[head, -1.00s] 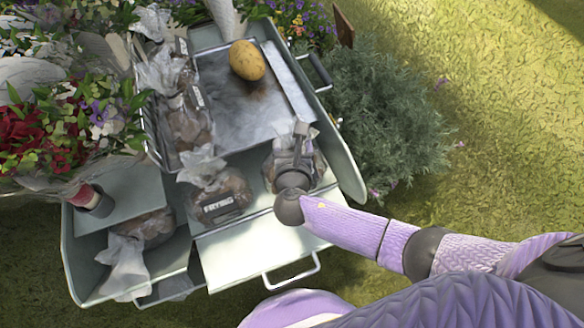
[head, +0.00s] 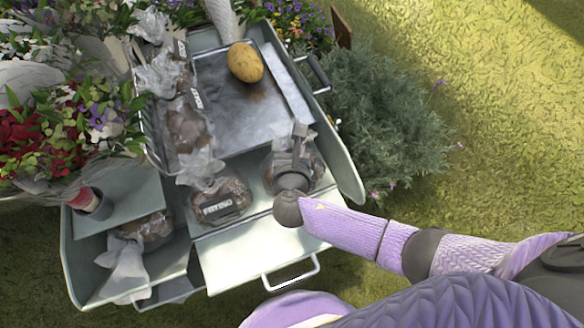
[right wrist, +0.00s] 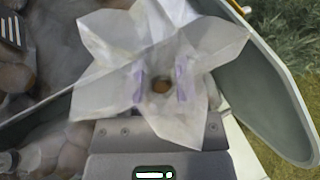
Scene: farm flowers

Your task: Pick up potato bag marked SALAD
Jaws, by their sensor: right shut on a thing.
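A potato bag with a clear plastic top (head: 312,172) sits at the right front of the cart, beside the metal tray. My right gripper (head: 299,143) reaches over this bag and is shut on it. In the right wrist view, the crumpled plastic top (right wrist: 110,62) spreads around and over the fingers of my right gripper (right wrist: 162,85). No label shows on this bag, so I cannot tell if it is marked SALAD. My left gripper is not in view.
A bag labelled FRYING (head: 232,190) sits just left of the held bag. More bags (head: 190,130) line the tray's left side, and another (head: 155,228) is at front left. A loose potato (head: 245,62) lies on the metal tray (head: 225,110). Flowers crowd the left.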

